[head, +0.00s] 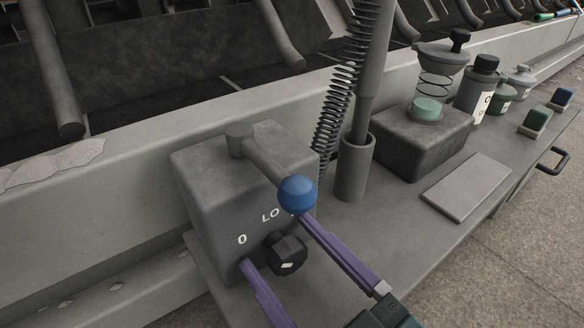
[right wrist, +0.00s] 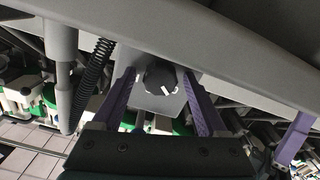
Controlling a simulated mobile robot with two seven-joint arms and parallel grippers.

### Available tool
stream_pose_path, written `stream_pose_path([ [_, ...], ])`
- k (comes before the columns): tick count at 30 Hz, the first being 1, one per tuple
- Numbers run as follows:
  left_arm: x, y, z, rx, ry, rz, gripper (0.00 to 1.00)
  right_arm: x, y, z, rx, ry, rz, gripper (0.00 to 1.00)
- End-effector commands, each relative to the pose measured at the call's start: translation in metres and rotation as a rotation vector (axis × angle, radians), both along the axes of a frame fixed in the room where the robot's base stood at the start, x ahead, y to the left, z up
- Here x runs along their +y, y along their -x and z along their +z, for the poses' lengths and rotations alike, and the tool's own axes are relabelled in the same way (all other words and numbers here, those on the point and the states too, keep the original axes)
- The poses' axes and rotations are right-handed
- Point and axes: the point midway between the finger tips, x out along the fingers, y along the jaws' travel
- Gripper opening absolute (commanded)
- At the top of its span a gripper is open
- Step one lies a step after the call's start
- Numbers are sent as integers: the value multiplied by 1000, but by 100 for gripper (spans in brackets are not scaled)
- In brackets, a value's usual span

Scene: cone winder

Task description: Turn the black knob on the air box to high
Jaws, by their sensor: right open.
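The grey air box (head: 215,195) stands left of centre in the head view, with "0" and "LO" on its face. Its black knob (head: 285,254) has a white mark at its lower part. The knob also shows in the right wrist view (right wrist: 160,77), with a white mark at its lower right. My right gripper (head: 276,241) is open, its purple fingers on either side of the knob; contact is not clear. Lettering beyond "LO" is hidden behind the blue ball and finger. A purple strip (right wrist: 296,138) at the right wrist view's right edge looks like a left gripper finger.
A lever with a blue ball (head: 297,194) juts from the box just above the knob. A spring (head: 337,110) and post in a socket (head: 353,168) stand right of it.

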Motion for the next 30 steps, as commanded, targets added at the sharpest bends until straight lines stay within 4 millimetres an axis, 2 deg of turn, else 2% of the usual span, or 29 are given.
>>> stream_pose_path([
  [7,1,0,0,0,-2,-1,0,1,-1,1,1,1,0,76],
  [27,3,0,0,0,-11,-7,0,0,-1,0,1,1,0,1],
  [30,3,0,0,0,-11,-7,0,0,-1,0,1,1,0,0],
])
